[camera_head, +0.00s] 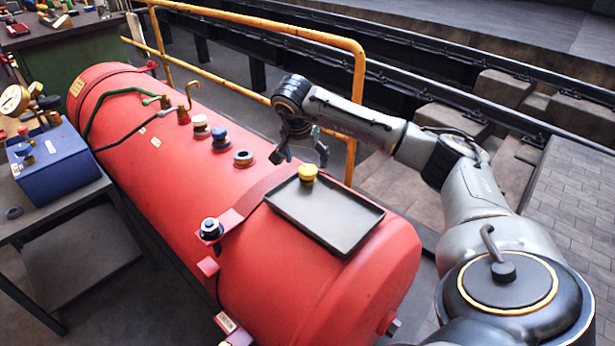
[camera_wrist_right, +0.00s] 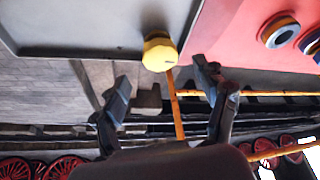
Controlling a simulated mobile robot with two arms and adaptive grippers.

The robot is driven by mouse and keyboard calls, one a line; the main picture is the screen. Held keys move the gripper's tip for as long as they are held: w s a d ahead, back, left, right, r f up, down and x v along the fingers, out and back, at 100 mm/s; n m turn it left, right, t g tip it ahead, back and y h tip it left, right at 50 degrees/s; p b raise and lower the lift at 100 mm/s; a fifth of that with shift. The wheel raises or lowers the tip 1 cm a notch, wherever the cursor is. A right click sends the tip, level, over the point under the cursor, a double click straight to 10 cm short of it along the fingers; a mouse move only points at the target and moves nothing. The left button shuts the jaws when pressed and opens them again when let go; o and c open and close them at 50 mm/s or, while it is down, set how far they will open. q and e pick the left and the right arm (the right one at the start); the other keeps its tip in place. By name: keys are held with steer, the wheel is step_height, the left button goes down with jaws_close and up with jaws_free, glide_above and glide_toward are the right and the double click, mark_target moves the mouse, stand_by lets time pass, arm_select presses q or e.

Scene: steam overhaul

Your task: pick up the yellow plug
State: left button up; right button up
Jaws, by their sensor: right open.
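The yellow plug (camera_head: 307,173) stands at the back left corner of a dark shallow tray (camera_head: 330,215) on top of the red tank. My right gripper (camera_head: 301,154) is just behind the plug, with its arm reaching in from the right. In the right wrist view the plug (camera_wrist_right: 160,52) shows beyond the fingertips, roughly between them, at the tray's edge (camera_wrist_right: 100,52). My right gripper (camera_wrist_right: 165,85) is open and empty, its two fingers spread apart. My left gripper is not in view.
A yellow railing (camera_head: 357,100) runs behind the tank. A blue box (camera_head: 58,165) with a gauge stands at left. The tray is otherwise clear.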

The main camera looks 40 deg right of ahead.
mark_target(308, 168)
steer(key=x, duration=0.5)
steer(key=shift+w+d+f+b, duration=0.2)
steer(key=shift+f+b, duration=0.1)
steer(key=shift+d+f, duration=0.15)
steer(key=shift+f, duration=0.15)
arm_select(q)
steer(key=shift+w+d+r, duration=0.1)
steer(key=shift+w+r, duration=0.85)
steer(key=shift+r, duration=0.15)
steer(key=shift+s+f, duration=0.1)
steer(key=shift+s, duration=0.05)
arm_select(e)
steer(key=c, duration=1.4)
